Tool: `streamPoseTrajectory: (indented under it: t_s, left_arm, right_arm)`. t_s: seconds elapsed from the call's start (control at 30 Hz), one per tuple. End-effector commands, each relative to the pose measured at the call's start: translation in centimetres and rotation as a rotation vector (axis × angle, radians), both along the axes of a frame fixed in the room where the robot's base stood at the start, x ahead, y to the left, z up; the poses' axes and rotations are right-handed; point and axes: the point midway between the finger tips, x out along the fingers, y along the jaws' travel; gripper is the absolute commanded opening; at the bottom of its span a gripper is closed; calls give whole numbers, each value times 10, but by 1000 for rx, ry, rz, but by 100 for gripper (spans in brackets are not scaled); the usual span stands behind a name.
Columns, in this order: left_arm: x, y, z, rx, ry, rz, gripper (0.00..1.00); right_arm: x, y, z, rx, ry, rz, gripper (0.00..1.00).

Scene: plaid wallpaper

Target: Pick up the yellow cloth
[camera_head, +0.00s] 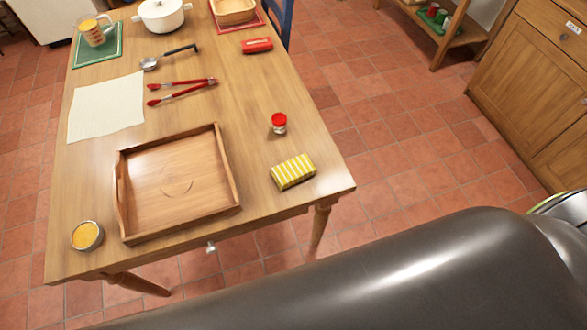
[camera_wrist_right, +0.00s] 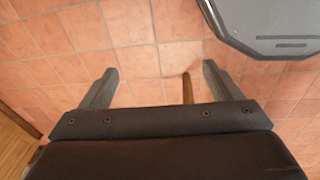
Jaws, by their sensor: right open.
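A yellow and white striped cloth (camera_head: 293,172), folded into a thick block, lies on the wooden table (camera_head: 240,120) near its right front corner. It sits to the right of the wooden tray and below the red-lidded jar in the head view. My right gripper (camera_wrist_right: 155,85) is open and empty in the right wrist view, over the tiled floor. The cloth does not show in that view. My left gripper is not in view.
A wooden tray (camera_head: 212,205), a round tin (camera_head: 87,236), a red-lidded jar (camera_head: 279,123), red tongs (camera_head: 182,90), a ladle (camera_head: 168,56) and a white cloth (camera_head: 106,107) lie on the table. A wooden cabinet (camera_head: 530,85) stands at right. Floor between is clear.

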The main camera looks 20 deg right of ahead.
Motion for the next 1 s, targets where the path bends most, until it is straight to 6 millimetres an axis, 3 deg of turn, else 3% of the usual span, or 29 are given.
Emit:
streamPoseTrajectory:
  t_s: [0.03,0.2,0.4,0.6,0.8,1.0]
  left_arm:
    - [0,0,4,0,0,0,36]
    - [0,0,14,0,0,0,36]
    - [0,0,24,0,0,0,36]
    - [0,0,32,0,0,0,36]
    - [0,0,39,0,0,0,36]
    - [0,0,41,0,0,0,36]
  right_arm:
    - [26,1,11,0,-15,24,85]
    - [109,7,59,2,-21,142,85]
    - [190,19,139,5,-27,296,85]
    - [236,30,217,9,-30,434,85]
    - [259,39,283,9,-36,545,85]
    - [311,69,320,38,-3,851,85]
